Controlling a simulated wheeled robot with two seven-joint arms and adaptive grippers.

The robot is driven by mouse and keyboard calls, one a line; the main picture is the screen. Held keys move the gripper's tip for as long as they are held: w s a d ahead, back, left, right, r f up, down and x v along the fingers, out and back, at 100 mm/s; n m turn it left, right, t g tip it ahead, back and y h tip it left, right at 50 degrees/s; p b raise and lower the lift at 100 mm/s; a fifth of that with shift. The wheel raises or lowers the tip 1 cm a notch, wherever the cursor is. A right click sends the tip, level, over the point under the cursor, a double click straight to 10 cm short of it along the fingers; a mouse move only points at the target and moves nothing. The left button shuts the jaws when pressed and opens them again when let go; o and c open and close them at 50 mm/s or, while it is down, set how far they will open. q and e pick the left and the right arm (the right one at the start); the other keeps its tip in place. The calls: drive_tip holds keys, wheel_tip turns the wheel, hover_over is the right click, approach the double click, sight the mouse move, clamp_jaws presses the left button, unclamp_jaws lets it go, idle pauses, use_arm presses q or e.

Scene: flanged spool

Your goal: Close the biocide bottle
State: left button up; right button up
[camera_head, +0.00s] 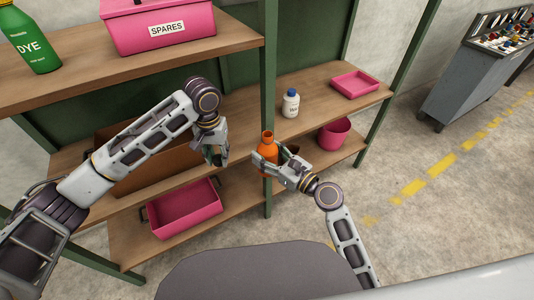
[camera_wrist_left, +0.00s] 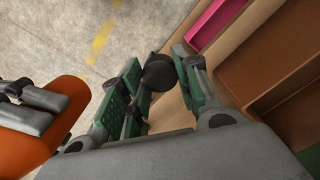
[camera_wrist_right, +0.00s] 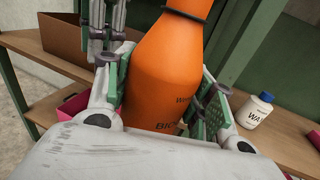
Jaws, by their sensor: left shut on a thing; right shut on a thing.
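The orange biocide bottle (camera_head: 267,148) stands roughly upright in my right gripper (camera_head: 271,163), in front of the shelf post. In the right wrist view the fingers (camera_wrist_right: 160,105) close around the bottle's body (camera_wrist_right: 170,75), which shows part of a "BIO" label; a dark ring circles its neck and its top is cut off. My left gripper (camera_head: 216,157) is left of the bottle and apart from it. In the left wrist view its green-padded fingers (camera_wrist_left: 160,85) are shut on a small dark round cap (camera_wrist_left: 158,72). The bottle (camera_wrist_left: 45,125) shows at that view's left edge.
The shelf carries a white bottle with a blue cap (camera_head: 290,103), a pink tray (camera_head: 355,84), a pink pot (camera_head: 334,134), a brown box (camera_head: 150,170) and a pink bin (camera_head: 185,208). A green DYE bottle (camera_head: 32,40) and pink SPARES box (camera_head: 160,27) stand above.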

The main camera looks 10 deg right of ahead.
sight(268, 140)
use_arm(q)
drive_tip(key=s+d+r+m, duration=0.2)
drive_tip(key=d+r+m, duration=0.2)
drive_tip(key=d+r, duration=1.1)
wheel_tip(268, 140, up, 4)
drive_tip(key=shift+s+d+f, duration=0.15)
drive_tip(key=shift+s+d, duration=0.05)
drive_tip(key=shift+s, duration=0.05)
drive_tip(key=shift+f, duration=0.2)
drive_tip(key=shift+f, duration=1.8)
drive_tip(key=shift+f, duration=0.15)
drive_tip(key=shift+f, duration=0.75)
drive_tip(key=shift+f, duration=0.6)
idle(0.8)
drive_tip(key=shift+m, duration=0.3)
